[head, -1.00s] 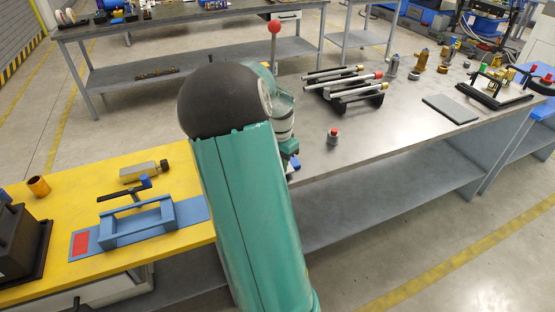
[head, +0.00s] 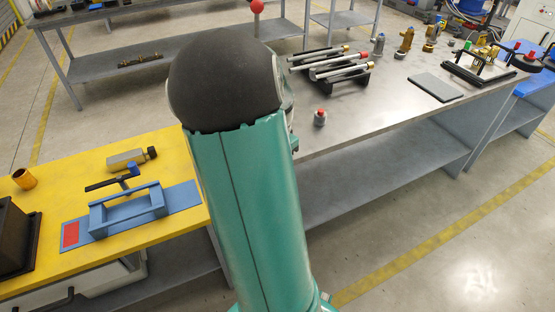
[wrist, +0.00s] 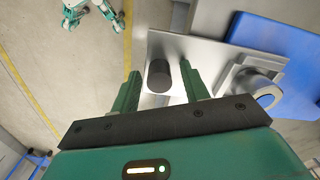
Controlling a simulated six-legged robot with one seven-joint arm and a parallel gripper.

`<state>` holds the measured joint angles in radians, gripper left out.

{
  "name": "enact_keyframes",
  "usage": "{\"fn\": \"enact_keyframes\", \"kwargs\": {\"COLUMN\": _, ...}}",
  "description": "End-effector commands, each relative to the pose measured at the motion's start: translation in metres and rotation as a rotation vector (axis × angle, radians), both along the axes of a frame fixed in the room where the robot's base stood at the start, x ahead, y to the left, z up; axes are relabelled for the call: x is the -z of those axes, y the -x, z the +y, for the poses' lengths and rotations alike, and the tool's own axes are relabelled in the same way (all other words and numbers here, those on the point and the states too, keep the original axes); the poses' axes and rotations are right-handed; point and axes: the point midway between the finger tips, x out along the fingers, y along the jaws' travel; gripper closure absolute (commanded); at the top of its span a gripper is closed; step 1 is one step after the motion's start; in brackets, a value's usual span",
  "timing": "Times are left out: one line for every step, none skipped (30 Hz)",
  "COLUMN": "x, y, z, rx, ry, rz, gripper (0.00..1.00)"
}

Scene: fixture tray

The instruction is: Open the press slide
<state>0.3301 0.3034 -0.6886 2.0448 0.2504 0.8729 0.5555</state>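In the wrist view, a dark cylindrical knob (wrist: 158,77) stands on a flat silver plate (wrist: 205,48), which looks like the press slide. My gripper (wrist: 160,70) is open, with one green finger on each side of the knob. Gaps show between the knob and both fingers, so it is not clasped. To the right, a metal block with a round end (wrist: 268,97) sits by a blue surface (wrist: 290,60). In the head view, my arm hides the gripper and the slide. A red ball (head: 257,6) shows above my arm; whether it belongs to the press is unclear.
A yellow bench (head: 85,195) with a blue fixture (head: 125,212) is at left. On the grey bench (head: 400,105), a rack of rods (head: 335,65) and a small red-topped part (head: 320,117) stand right of my arm. Floor at right is open.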

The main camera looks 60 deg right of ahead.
Motion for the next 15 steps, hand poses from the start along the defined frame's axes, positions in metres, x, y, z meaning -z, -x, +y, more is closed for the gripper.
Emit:
{"fn": "enact_keyframes", "kwargs": {"x": 0.000, "y": 0.000, "z": 0.000, "rx": 0.000, "ry": 0.000, "rz": 0.000, "gripper": 0.55}}
{"fn": "enact_keyframes", "kwargs": {"x": 0.000, "y": 0.000, "z": 0.000, "rx": 0.000, "ry": 0.000, "rz": 0.000, "gripper": 0.55}}
{"fn": "enact_keyframes", "kwargs": {"x": 0.000, "y": 0.001, "z": 0.001, "rx": 0.000, "ry": -0.001, "rz": 0.000, "gripper": 0.55}}
{"fn": "enact_keyframes", "kwargs": {"x": 0.000, "y": 0.001, "z": 0.001, "rx": 0.000, "ry": -0.001, "rz": 0.000, "gripper": 0.55}}
{"fn": "enact_keyframes", "kwargs": {"x": 0.000, "y": 0.001, "z": 0.001, "rx": 0.000, "ry": -0.001, "rz": 0.000, "gripper": 0.55}}
{"fn": "enact_keyframes", "kwargs": {"x": -0.001, "y": 0.001, "z": 0.001, "rx": 0.000, "ry": -0.001, "rz": 0.000, "gripper": 0.55}}
{"fn": "enact_keyframes", "kwargs": {"x": -0.002, "y": 0.000, "z": 0.001, "rx": 0.000, "ry": -0.001, "rz": 0.000, "gripper": 0.55}}
{"fn": "enact_keyframes", "kwargs": {"x": -0.004, "y": 0.000, "z": 0.001, "rx": 0.000, "ry": -0.001, "rz": -0.001, "gripper": 0.55}}
{"fn": "enact_keyframes", "kwargs": {"x": -0.007, "y": 0.000, "z": 0.001, "rx": 0.000, "ry": -0.001, "rz": -0.001, "gripper": 0.55}}
{"fn": "enact_keyframes", "kwargs": {"x": -0.011, "y": 0.000, "z": 0.001, "rx": 0.000, "ry": -0.001, "rz": -0.002, "gripper": 0.55}}
{"fn": "enact_keyframes", "kwargs": {"x": -0.015, "y": 0.000, "z": 0.001, "rx": 0.000, "ry": -0.001, "rz": -0.002, "gripper": 0.55}}
{"fn": "enact_keyframes", "kwargs": {"x": -0.021, "y": 0.000, "z": 0.001, "rx": -0.001, "ry": 0.000, "rz": -0.003, "gripper": 0.55}}
{"fn": "enact_keyframes", "kwargs": {"x": -0.027, "y": 0.000, "z": 0.001, "rx": -0.001, "ry": 0.000, "rz": -0.003, "gripper": 0.55}}
{"fn": "enact_keyframes", "kwargs": {"x": -0.033, "y": 0.000, "z": 0.001, "rx": -0.001, "ry": 0.002, "rz": -0.004, "gripper": 0.55}}
{"fn": "enact_keyframes", "kwargs": {"x": -0.042, "y": -0.001, "z": 0.001, "rx": -0.002, "ry": 0.002, "rz": -0.004, "gripper": 0.55}}
